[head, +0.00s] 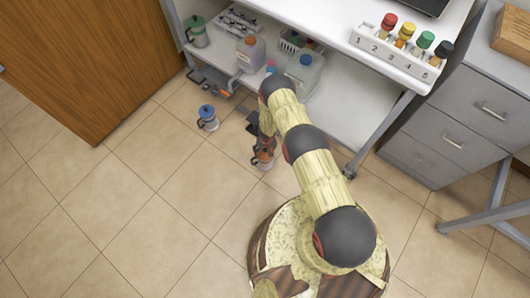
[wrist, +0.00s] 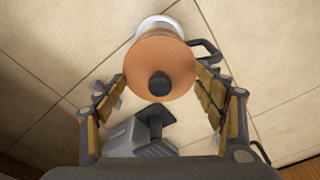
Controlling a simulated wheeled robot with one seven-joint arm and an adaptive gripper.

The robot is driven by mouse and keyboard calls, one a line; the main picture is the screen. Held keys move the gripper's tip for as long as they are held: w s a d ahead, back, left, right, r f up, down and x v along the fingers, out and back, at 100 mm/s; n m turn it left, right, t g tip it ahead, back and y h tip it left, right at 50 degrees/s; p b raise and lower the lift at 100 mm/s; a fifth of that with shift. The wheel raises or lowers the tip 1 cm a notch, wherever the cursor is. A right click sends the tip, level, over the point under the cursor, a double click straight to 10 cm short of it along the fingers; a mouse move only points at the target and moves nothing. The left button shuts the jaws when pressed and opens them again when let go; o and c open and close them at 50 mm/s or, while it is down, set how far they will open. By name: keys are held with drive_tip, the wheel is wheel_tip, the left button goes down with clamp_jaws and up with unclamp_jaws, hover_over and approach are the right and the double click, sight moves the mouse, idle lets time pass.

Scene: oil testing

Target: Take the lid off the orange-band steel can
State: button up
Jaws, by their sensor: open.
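The orange-band steel can (head: 263,162) stands on the tiled floor in the head view, partly hidden by my arm. In the wrist view its round orange top (wrist: 158,62) has a black knob (wrist: 159,84) at the centre. A pale rim (wrist: 158,22) shows beyond the top and a dark handle (wrist: 208,46) sticks out to the right. My gripper (wrist: 161,84) is open and empty, one finger on each side of the orange top. I see no clear contact, and the height gap cannot be told.
A blue-topped can (head: 207,118) stands on the floor to the left. The low shelf beside it holds a green can (head: 197,32) and jugs (head: 303,72). A numbered rack (head: 390,57) is on the upper table. Open floor lies in front.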

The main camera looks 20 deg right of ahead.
drive_tip(key=shift+s, duration=0.1)
drive_tip(key=c, duration=0.9)
drive_tip(key=shift+c, duration=0.5)
drive_tip(key=shift+s+d+f, duration=0.1)
drive_tip(key=shift+c, duration=0.4)
